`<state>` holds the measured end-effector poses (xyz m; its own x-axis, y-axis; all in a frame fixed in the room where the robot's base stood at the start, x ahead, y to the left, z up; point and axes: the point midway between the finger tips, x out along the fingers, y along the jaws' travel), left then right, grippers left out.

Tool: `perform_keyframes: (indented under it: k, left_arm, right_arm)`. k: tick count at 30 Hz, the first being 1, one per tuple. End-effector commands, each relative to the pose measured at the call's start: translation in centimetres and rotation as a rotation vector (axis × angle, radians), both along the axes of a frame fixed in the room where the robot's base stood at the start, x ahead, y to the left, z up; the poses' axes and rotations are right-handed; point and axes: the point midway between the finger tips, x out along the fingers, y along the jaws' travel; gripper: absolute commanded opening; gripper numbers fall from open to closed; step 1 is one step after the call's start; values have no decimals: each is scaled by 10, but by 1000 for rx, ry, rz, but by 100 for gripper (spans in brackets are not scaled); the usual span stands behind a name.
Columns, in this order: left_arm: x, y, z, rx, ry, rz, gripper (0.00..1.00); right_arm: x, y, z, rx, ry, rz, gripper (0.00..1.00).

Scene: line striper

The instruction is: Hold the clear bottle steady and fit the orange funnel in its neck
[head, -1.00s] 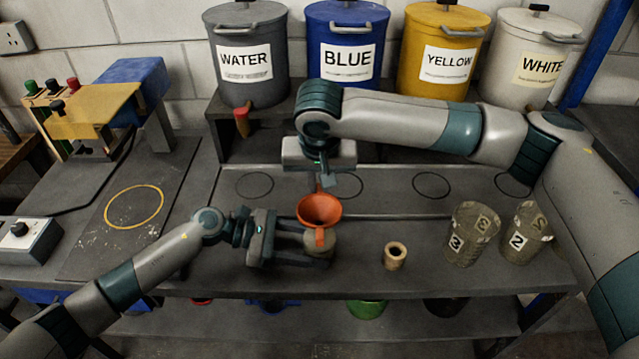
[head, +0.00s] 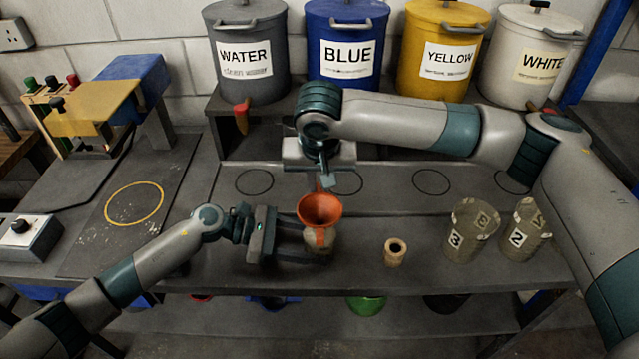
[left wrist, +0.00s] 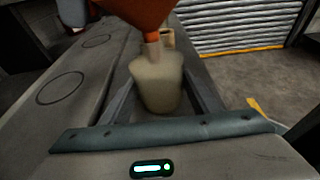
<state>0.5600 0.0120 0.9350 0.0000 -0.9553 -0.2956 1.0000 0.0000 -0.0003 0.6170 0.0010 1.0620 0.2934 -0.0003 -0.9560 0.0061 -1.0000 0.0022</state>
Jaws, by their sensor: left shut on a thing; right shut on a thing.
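The clear bottle (head: 322,245) stands upright near the bench's front edge, looking pale and cloudy. My left gripper (head: 316,250) is shut on its body from the left; the bottle also shows between the fingers in the left wrist view (left wrist: 157,85). The orange funnel (head: 319,209) is upright right above the bottle, wide end up. My right gripper (head: 323,183) reaches down from behind and is shut on the funnel at its far rim. In the left wrist view the funnel's spout (left wrist: 152,37) meets the bottle's mouth; I cannot tell how far inside it is.
A small tan hollow cylinder (head: 395,252) stands right of the bottle. Two cups marked 3 (head: 468,232) and 2 (head: 526,232) stand farther right. Labelled paint drums line the shelf behind, such as the blue one (head: 347,50). The bench's front edge is close below the bottle.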

Motion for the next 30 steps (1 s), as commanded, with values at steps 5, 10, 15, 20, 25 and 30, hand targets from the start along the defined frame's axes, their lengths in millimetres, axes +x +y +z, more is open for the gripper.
perform_keyframes:
  k: [5,10,15,20,25,30]
  left_arm:
    - [0,0,0,0,0,0,43]
    - [0,0,0,0,0,0,43]
    - [0,0,0,0,0,0,43]
    - [0,0,0,0,0,0,43]
    - [0,0,0,-1,0,-1,43]
    - [0,0,0,-1,0,0,43]
  right_arm:
    - [0,0,-7,0,0,0,0]
    - [0,0,-12,0,0,0,0]
    - [0,0,-14,0,0,0,0]
    - [0,0,-14,0,0,0,0]
    - [0,0,-15,-1,1,0,17]
    - [0,0,-14,-1,0,0,34]
